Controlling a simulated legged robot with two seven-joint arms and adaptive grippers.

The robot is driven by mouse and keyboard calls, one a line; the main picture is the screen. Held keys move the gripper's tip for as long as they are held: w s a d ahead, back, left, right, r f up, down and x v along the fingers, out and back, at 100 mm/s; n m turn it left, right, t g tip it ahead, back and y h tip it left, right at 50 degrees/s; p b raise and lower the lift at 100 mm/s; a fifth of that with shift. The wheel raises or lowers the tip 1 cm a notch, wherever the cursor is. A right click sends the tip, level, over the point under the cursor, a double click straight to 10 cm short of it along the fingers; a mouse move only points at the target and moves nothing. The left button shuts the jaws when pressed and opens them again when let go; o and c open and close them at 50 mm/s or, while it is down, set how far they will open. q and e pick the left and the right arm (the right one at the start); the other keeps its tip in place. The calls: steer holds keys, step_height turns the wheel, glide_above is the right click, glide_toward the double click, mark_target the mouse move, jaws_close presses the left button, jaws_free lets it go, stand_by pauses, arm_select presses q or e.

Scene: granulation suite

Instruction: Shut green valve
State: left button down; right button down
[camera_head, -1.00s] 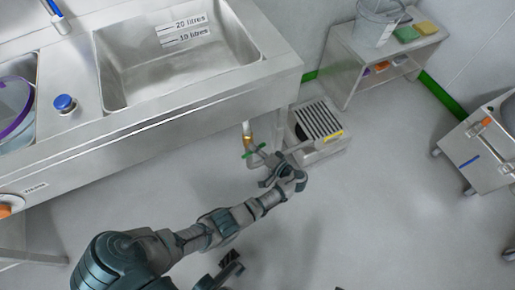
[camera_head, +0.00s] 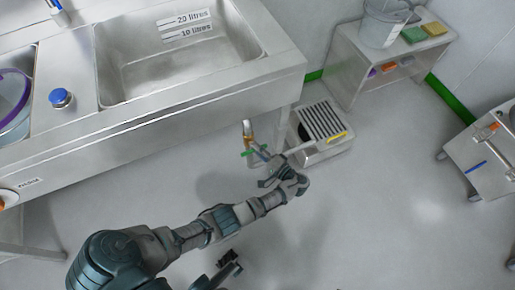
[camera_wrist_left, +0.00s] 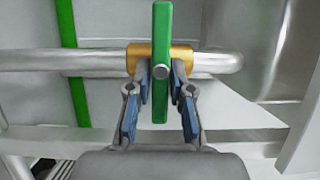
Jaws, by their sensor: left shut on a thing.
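The green valve handle (camera_head: 247,153) is on a pipe with a brass body (camera_head: 247,140) below the sink's front edge. In the left wrist view the flat green handle (camera_wrist_left: 161,30) stands crosswise to the horizontal steel pipe (camera_wrist_left: 60,60), over the brass body (camera_wrist_left: 133,55). My left gripper (camera_head: 264,156) is at the valve. In the wrist view its two blue-padded fingers (camera_wrist_left: 161,88) close on the handle from both sides. A dark part, which looks like my right gripper (camera_head: 227,260), shows small at the bottom; its jaws are unclear.
The steel sink (camera_head: 180,60) overhangs the valve on the left. A grated floor box (camera_head: 322,130) stands just right of the valve. A small bench (camera_head: 375,50) holds a bucket (camera_head: 384,25). A steel cart (camera_head: 485,155) is at the right. The floor between is clear.

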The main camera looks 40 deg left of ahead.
arm_select(q)
steer(key=shift+f, duration=0.2)
steer(key=c, duration=1.1)
jaws_free()
steer(key=shift+o, duration=0.2)
steer(key=shift+d, duration=0.3)
steer(key=d, duration=0.7)
steer(key=shift+f, duration=0.1)
